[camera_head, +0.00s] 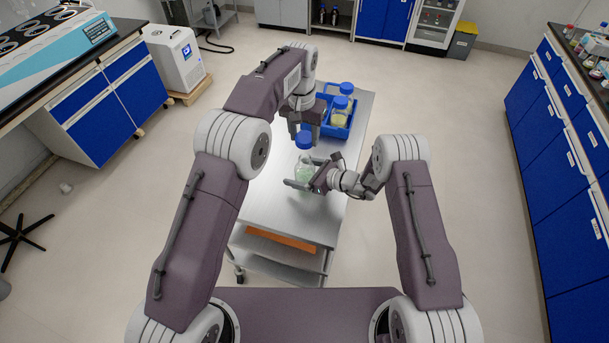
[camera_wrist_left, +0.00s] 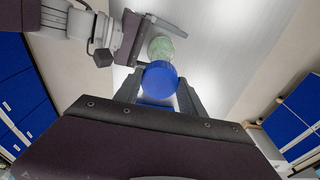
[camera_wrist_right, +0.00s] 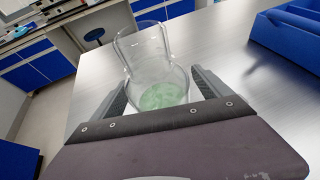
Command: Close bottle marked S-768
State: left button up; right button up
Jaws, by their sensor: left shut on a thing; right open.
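A clear glass bottle (camera_head: 302,173) with pale green contents stands on the steel cart. Its neck is open in the right wrist view (camera_wrist_right: 146,45), and I can read no S-768 mark on it. My right gripper (camera_head: 304,173) is open, with one finger on each side of the bottle's body; contact is unclear. My left gripper (camera_head: 304,132) points down and is shut on a blue cap (camera_head: 304,141), held above the bottle. In the left wrist view the cap (camera_wrist_left: 160,78) sits between the fingertips and partly overlaps the bottle (camera_wrist_left: 163,47).
A blue crate (camera_head: 335,131) with blue-capped bottles (camera_head: 342,106) stands farther back on the cart (camera_head: 268,215). The cart top is clear in front of the bottle. Blue cabinets (camera_head: 560,140) line the right side; a bench (camera_head: 100,120) is at the left.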

aim_at(305, 158)
pick_arm(q)
jog(key=shift+d, duration=0.1)
pick_arm(e)
jog(key=shift+w+a+f, duration=0.2)
jog(key=shift+w+a, duration=0.05)
jog(key=shift+a, duration=0.15)
grip_shut()
pick_arm(q)
jog(key=shift+f, duration=2.5)
jog(key=shift+f, duration=0.9)
jog(key=shift+f, duration=0.55)
